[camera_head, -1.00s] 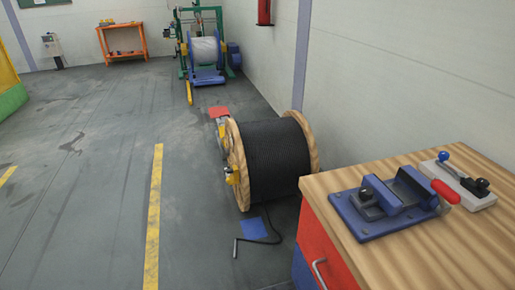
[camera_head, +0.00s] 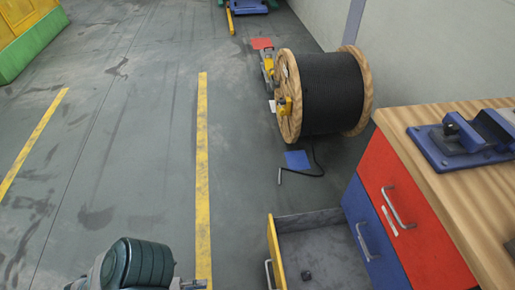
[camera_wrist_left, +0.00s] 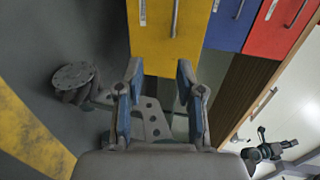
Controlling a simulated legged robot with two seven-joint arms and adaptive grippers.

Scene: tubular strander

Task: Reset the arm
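My left arm comes in at the bottom of the head view; only a bit of the left gripper (camera_head: 188,284) shows at the lower edge. In the left wrist view the two blue-grey fingers of this gripper (camera_wrist_left: 159,68) stand apart, with nothing held between them. Past the fingertips is the yellow drawer front (camera_wrist_left: 165,38) with a metal handle. In the head view the yellow drawer (camera_head: 276,252) is pulled out from the cabinet, and a small dark item (camera_head: 306,275) lies inside. The right gripper does not show.
The cabinet has a blue drawer (camera_head: 368,235) and a red drawer (camera_head: 408,205) under a wooden top (camera_head: 470,180), with a blue vise (camera_head: 470,138) on it. A black cable reel (camera_head: 331,94) stands beyond. Floor left of the yellow line (camera_head: 202,160) is mostly clear.

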